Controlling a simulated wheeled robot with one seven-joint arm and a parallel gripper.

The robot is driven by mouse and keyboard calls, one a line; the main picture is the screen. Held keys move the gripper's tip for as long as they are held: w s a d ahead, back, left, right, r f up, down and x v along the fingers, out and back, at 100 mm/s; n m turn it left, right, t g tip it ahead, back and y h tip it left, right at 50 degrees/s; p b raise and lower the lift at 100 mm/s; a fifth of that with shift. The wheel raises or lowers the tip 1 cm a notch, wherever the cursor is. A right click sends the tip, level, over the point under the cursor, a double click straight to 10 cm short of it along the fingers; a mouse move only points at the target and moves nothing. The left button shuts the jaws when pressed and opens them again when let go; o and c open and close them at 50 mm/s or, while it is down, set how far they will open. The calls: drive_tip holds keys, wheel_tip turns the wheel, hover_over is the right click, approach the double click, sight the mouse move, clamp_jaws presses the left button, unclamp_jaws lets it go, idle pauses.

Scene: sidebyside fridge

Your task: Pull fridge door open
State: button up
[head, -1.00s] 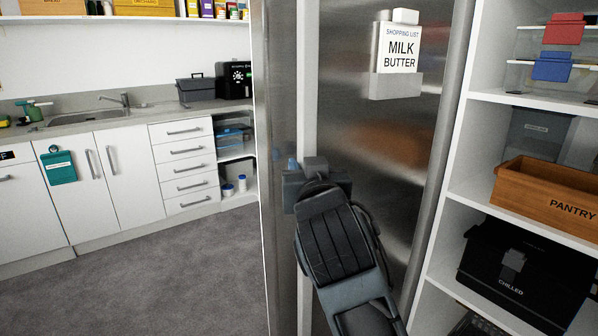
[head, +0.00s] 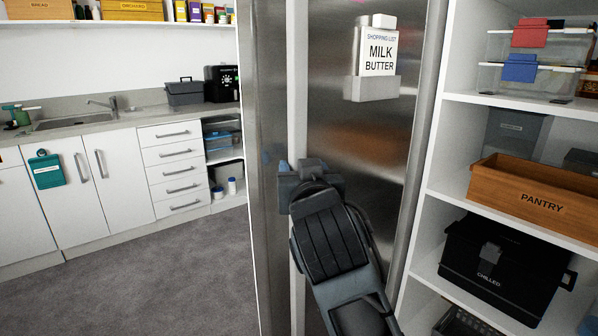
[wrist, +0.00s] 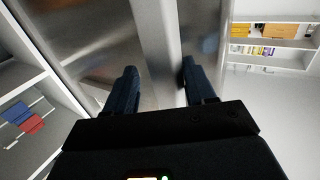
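The brushed-steel fridge (head: 362,140) stands in the middle of the head view. A pale vertical bar (head: 298,80) runs down its front, between a narrow steel face on the left and a wider one on the right. My gripper (head: 291,170) is at this bar. In the wrist view the bar (wrist: 158,40) passes between my two dark fingers, which are spread apart. A gap shows beside the left finger; the right finger is close to the bar, and I cannot tell if it touches. I cannot tell whether the door is ajar.
A shopping-list holder (head: 374,60) hangs on the right steel face. White shelves with a pantry crate (head: 538,200) and a black chilled box (head: 497,268) stand close on the right. A kitchen counter (head: 100,120) is at the left, with clear grey carpet (head: 165,275) before it.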

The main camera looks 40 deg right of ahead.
drive_tip(key=shift+o, duration=0.5)
drive_tip(key=v, duration=0.7)
drive_tip(key=shift+s+a+b, duration=0.2)
drive_tip(key=shift+s+b, duration=0.1)
drive_tip(key=shift+b, duration=0.1)
